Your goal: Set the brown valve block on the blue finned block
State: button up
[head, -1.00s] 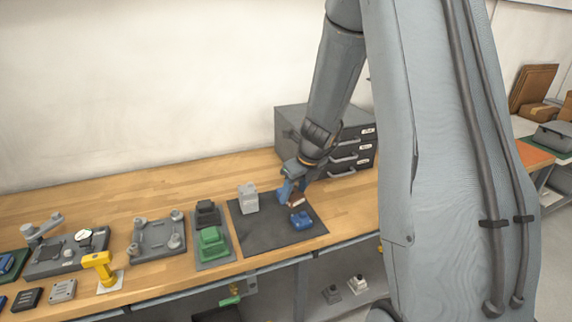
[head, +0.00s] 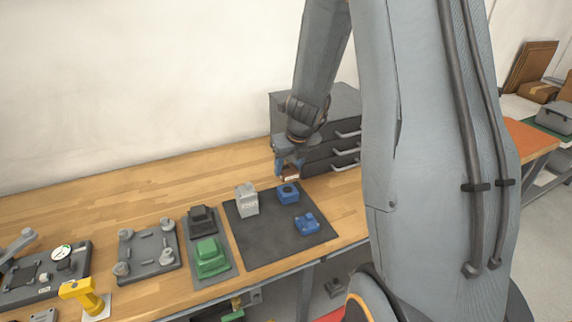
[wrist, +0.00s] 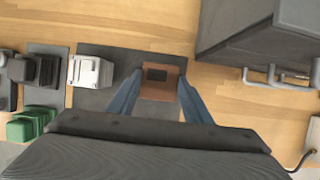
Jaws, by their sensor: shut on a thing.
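The brown valve block (head: 291,174) is between the fingers of my gripper (head: 289,168), held up above the back edge of the dark mat. The wrist view shows its brown top (wrist: 160,92) with a dark rectangle, and a blue finger of my gripper (wrist: 160,82) on each side. Two blue blocks stand on the mat below. The rear one (head: 288,194) has a dark opening on top and is just under the held block. The front one (head: 307,224) has a raised top. Fins are too small to make out on either.
The dark mat (head: 262,238) also holds a light grey block (head: 246,200) at its left. A grey drawer cabinet (head: 330,108) stands close behind my gripper. A tray with a green block (head: 209,258) and a black block (head: 203,219) lies to the left.

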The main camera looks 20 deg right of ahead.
aim_at(289, 177)
jog(key=shift+f+b, duration=2.1)
jog(key=shift+b, duration=0.65)
jog(key=shift+f+b, duration=0.3)
jog(key=shift+f, duration=0.1)
jog(key=shift+r, duration=0.2)
jog(key=shift+f+p, duration=0.4)
jog(key=shift+f, duration=0.25)
dwell(0.4)
jog(key=o, duration=1.7)
jog(key=shift+c, duration=0.2)
